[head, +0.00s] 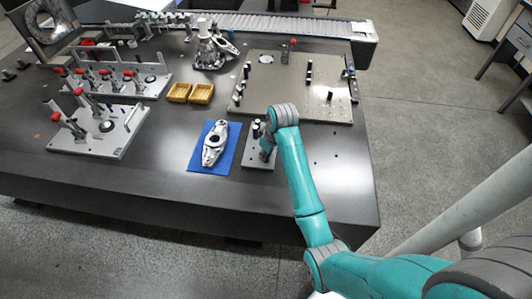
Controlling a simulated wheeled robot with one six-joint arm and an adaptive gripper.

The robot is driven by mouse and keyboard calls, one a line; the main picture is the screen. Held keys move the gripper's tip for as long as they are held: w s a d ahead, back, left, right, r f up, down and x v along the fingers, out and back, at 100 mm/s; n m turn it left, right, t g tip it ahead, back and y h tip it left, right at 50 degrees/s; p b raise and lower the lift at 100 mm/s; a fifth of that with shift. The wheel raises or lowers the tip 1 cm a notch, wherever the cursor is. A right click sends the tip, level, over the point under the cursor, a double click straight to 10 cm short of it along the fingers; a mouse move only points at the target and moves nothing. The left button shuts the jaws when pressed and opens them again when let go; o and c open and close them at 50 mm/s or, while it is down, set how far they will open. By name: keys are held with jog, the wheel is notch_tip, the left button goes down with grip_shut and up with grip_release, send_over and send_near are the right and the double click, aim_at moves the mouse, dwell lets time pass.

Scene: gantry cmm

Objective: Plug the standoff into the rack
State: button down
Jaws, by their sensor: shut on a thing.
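The rack (258,165) is a small light grey block on the dark table, right of the blue mat. My gripper (265,154) is low over the middle of the rack and is shut on the standoff. My wrist and the gripper hide most of the standoff, so I cannot tell whether its lower end touches the rack or is in a hole.
A metal casting lies on the blue mat (230,164) to the left. A grey fixture plate (300,78) with several dark posts lies behind. Two yellow trays (201,93) and clamp fixtures (96,134) stand further left. The table's front right is mostly clear.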

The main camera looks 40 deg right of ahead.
aim_at(270, 164)
jog(key=c, duration=0.9)
grip_release()
jog(key=shift+c, duration=0.2)
jog(key=shift+r, duration=0.1)
jog(key=v, duration=0.7)
jog(key=shift+r, duration=0.2)
